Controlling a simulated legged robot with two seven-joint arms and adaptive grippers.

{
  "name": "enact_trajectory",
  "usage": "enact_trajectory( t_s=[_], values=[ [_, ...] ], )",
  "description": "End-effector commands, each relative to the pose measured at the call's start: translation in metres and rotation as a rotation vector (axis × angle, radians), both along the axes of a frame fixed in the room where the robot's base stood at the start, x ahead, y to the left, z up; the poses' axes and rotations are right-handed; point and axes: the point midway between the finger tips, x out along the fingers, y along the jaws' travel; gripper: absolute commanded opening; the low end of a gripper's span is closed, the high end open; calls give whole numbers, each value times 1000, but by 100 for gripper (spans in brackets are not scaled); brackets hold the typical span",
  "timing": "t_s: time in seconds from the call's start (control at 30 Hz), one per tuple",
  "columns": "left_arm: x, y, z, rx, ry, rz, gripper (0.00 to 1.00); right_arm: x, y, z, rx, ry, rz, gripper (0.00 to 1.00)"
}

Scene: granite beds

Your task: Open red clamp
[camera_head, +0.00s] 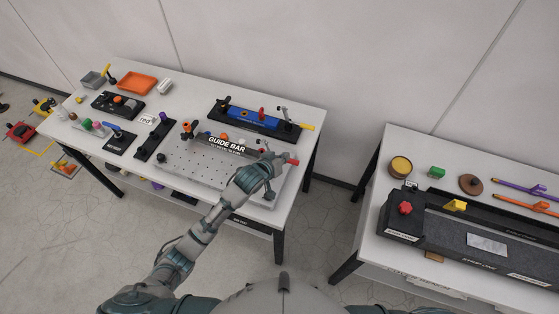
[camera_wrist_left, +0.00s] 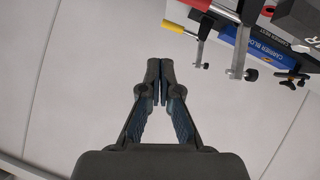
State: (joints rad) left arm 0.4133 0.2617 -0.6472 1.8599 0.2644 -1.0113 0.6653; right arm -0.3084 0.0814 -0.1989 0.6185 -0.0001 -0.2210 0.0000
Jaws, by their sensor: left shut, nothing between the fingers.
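The red clamp shows in the head view as a red handle (camera_head: 291,161) at the right end of the guide bar fixture; my left gripper hides much of its body. In the left wrist view, a red handle (camera_wrist_left: 197,4) is cut off by the top edge, beside a dark clamp arm with a spindle (camera_wrist_left: 250,74). My left gripper (camera_head: 272,160) is just left of the red handle in the head view. In the wrist view its fingertips (camera_wrist_left: 160,72) are together and empty, apart from the clamp parts. My right gripper is out of view.
A second clamp with a yellow handle (camera_head: 307,127) stands behind, by the blue carrier block (camera_head: 252,117). The perforated guide bar plate (camera_head: 185,160) lies left of my gripper. A gap separates this table from the right table (camera_head: 375,227), which holds a long granite bed (camera_head: 455,235).

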Motion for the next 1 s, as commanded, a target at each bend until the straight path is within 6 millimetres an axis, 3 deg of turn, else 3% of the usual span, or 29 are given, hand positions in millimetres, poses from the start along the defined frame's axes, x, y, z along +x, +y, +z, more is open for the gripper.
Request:
enact_trajectory(
  t_s=[0.1, 0.3, 0.9, 1.0],
  values=[
    [-18, 7, 12, -1, -2, 0, 0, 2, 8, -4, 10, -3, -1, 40],
    [-36, 13, 25, 0, -1, 0, 0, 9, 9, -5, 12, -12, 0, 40],
    [-39, 14, 28, 0, -1, 1, 0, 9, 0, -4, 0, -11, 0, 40],
    [-45, 17, 21, 8, 11, 4, 0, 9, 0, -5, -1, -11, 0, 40]
  ],
)
